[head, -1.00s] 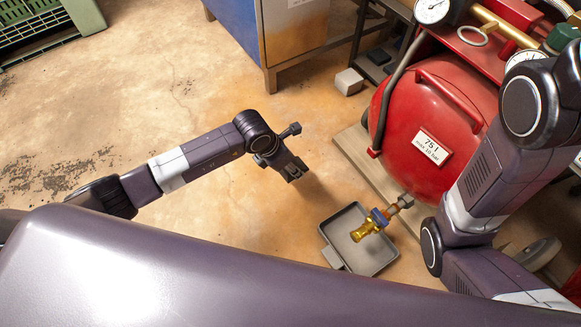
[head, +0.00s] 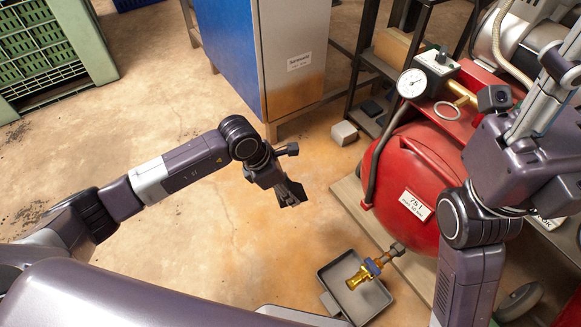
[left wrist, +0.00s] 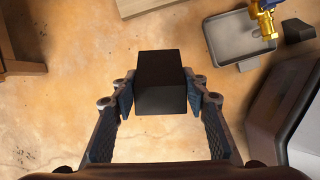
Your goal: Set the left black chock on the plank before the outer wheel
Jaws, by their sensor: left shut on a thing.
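My left gripper (head: 286,190) is shut on a black chock (left wrist: 162,82). In the left wrist view the dark block sits between the two fingers, above the bare floor. In the head view the chock (head: 293,193) shows as a small dark wedge at the fingertips, left of the plank (head: 347,193). The plank lies along the near side of the red tank; its edge also shows in the left wrist view (left wrist: 140,6). A wheel (head: 519,303) is partly visible at the lower right, beside my right arm. My right gripper (head: 555,75) is partly in view; its fingers are unclear.
A grey tray (head: 345,272) stands on the floor under a brass valve (head: 366,272). The red tank (head: 415,165) stands right of the plank. A pale block (head: 344,133) lies near the blue cabinet (head: 228,40). Floor around my left gripper is clear.

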